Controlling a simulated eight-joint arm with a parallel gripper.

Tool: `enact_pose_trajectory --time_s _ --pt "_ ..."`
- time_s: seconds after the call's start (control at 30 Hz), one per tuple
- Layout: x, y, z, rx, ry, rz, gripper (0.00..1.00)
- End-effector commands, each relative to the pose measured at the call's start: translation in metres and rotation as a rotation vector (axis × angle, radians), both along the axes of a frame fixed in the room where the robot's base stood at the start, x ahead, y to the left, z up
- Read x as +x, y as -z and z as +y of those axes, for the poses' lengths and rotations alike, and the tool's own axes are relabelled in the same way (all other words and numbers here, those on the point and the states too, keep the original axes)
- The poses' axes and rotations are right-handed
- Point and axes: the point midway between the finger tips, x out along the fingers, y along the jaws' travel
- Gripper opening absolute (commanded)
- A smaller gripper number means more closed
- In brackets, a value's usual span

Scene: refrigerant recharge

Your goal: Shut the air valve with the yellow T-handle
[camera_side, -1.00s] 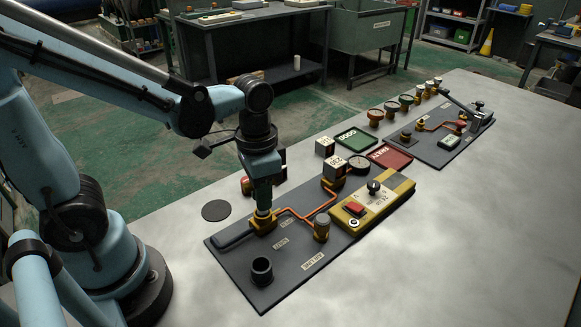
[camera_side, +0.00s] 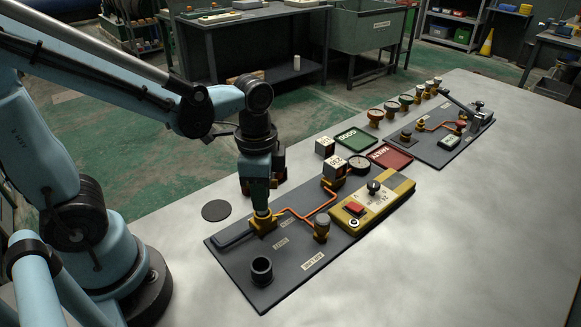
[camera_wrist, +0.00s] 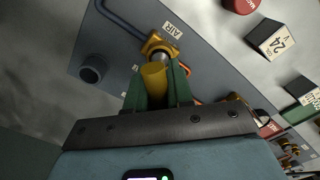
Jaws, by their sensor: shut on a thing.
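The air valve is a brass body (camera_side: 263,225) on the left part of the grey panel, beside a dark blue pipe. It also shows in the wrist view (camera_wrist: 159,47), next to a label reading AIR. Its yellow T-handle (camera_wrist: 154,76) stands between my green fingers in the wrist view. My gripper (camera_side: 262,211) points straight down over the valve and is shut on the handle. It also shows in the wrist view (camera_wrist: 156,82). In the side view the fingers mostly hide the handle.
A yellow box with a red button (camera_side: 354,209) stands to the right. A black disc (camera_side: 216,210) lies left. The table's front right is clear.

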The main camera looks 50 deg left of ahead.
Motion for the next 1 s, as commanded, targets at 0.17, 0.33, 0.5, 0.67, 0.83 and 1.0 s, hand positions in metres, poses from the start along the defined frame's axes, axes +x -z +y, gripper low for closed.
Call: enact_pose_trajectory --time_s 0.17,0.33,0.5,0.67,0.83,1.0 --pt "0.0004 -0.0001 -0.0003 -0.001 0.09 -0.001 0.0" --pt "0.0004 -0.0001 -0.0003 -0.001 0.09 -0.001 0.0" --pt "0.0004 -0.0001 -0.0004 -0.001 0.146 -0.001 0.0" --pt "0.0004 -0.0001 -0.0004 -0.001 0.304 -0.002 0.0" --pt "0.0004 -0.0001 -0.0005 -0.001 0.372 -0.002 0.0" --pt "0.0004 -0.0001 -0.0005 -0.001 0.37 -0.002 0.0"
